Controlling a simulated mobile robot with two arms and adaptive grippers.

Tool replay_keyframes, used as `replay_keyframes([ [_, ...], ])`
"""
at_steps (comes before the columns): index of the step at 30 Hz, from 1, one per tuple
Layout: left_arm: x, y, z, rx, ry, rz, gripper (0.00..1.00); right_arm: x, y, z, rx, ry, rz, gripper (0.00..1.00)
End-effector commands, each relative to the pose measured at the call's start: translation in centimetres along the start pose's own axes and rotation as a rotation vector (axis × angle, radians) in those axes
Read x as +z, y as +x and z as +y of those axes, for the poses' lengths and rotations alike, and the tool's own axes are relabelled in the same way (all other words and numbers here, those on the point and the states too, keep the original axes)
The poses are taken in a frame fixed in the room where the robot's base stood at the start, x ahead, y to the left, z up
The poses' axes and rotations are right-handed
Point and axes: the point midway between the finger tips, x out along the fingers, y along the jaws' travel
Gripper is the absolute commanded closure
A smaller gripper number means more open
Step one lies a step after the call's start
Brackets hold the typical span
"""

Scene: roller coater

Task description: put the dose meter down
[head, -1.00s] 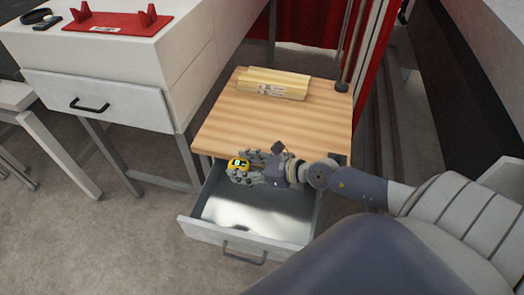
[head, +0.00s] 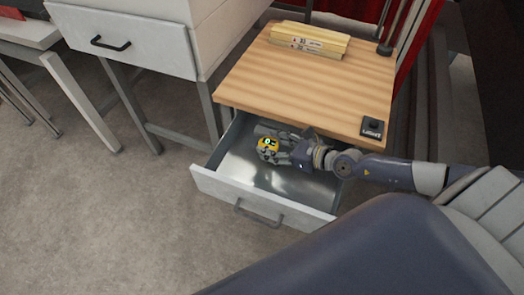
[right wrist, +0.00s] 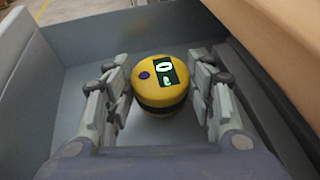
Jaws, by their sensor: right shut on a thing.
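The dose meter (head: 267,144) is a small round yellow device with a dark band and a lit green display. My right gripper (head: 272,146) is shut on it, inside the open drawer (head: 235,180) under the wooden tabletop. In the right wrist view the dose meter (right wrist: 161,84) sits between the two fingers of the gripper (right wrist: 160,95), display facing up. The drawer floor (right wrist: 165,130) is close below it; I cannot tell whether it touches. My left gripper is out of view.
A white cabinet with a closed drawer (head: 120,42) stands to the left. The open drawer looks otherwise empty.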

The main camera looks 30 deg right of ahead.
Motion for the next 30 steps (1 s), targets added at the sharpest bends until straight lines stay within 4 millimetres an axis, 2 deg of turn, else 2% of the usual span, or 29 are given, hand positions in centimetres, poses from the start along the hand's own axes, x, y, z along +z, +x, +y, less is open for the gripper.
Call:
replay_keyframes([
  [1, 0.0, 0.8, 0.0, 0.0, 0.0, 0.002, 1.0, -0.8, 0.4, -0.1, -0.001, -0.004, -0.003, 0.8],
  [3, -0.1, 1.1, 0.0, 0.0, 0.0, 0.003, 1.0, -1.1, 0.6, -0.1, 0.0, -0.003, -0.003, 0.8],
  [8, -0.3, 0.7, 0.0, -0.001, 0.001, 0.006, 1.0, -0.9, 1.0, -0.1, -0.001, -0.001, -0.005, 0.8],
  [15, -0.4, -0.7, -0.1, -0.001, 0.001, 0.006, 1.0, 0.8, 4.4, 0.0, -0.001, -0.001, -0.007, 0.8],
  [16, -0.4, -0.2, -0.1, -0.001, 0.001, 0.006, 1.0, 0.1, 4.6, 0.0, 0.0, -0.003, -0.003, 0.8],
  [18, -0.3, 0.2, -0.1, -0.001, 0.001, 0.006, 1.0, -0.7, 4.7, -0.1, 0.0, -0.004, -0.001, 0.8],
  [30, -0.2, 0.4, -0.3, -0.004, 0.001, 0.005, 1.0, -1.0, 4.8, 0.0, 0.0, -0.001, -0.003, 0.8],
])
